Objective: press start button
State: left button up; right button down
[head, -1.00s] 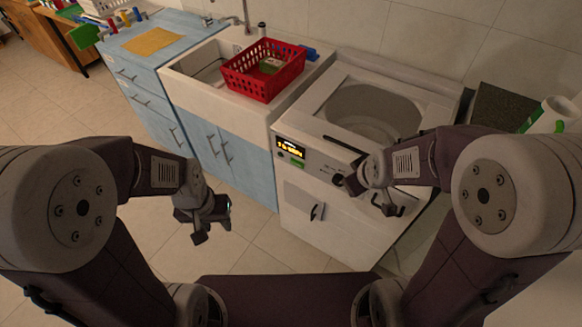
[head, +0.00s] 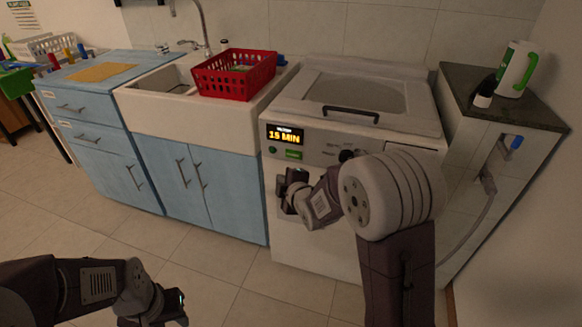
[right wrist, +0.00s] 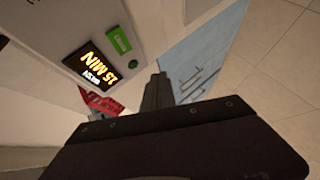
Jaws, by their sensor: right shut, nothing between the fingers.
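The white washing machine (head: 355,125) has a display (head: 284,134) reading 15 MIN on its front panel. A green rectangular button (head: 293,155) sits just below the display, with a dark knob (head: 346,156) to its right. The green button (right wrist: 118,40) and the display (right wrist: 92,67) also show, upside down, in the right wrist view. My right gripper (head: 283,190) is shut and empty in front of the machine, below the button in the picture; its fingers (right wrist: 157,90) appear apart from the button. My left gripper (head: 182,308) is low at the lower left; its jaws are unclear.
A sink with a red basket (head: 235,74) and blue cabinets (head: 190,180) stand left of the machine. A dark-topped counter (head: 490,115) with a white and green jug (head: 516,70) stands to the right. The tiled floor (head: 230,285) in front is clear.

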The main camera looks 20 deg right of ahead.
aim_at(293, 155)
jog(key=shift+w+d+r+p, duration=0.1)
jog(key=shift+w+d+p, duration=0.6)
jog(key=shift+w, duration=0.5)
jog(key=shift+w+d+f+p, duration=0.1)
jog(key=shift+w+d+p, duration=0.35)
jog(key=shift+w+d, duration=0.6)
jog(key=shift+w+d+r+p, duration=0.1)
jog(key=shift+w+d+p, duration=0.5)
jog(key=shift+w, duration=0.75)
jog(key=shift+w+d, duration=0.1)
jog(key=shift+w+d, duration=0.2)
jog(key=shift+w, duration=0.05)
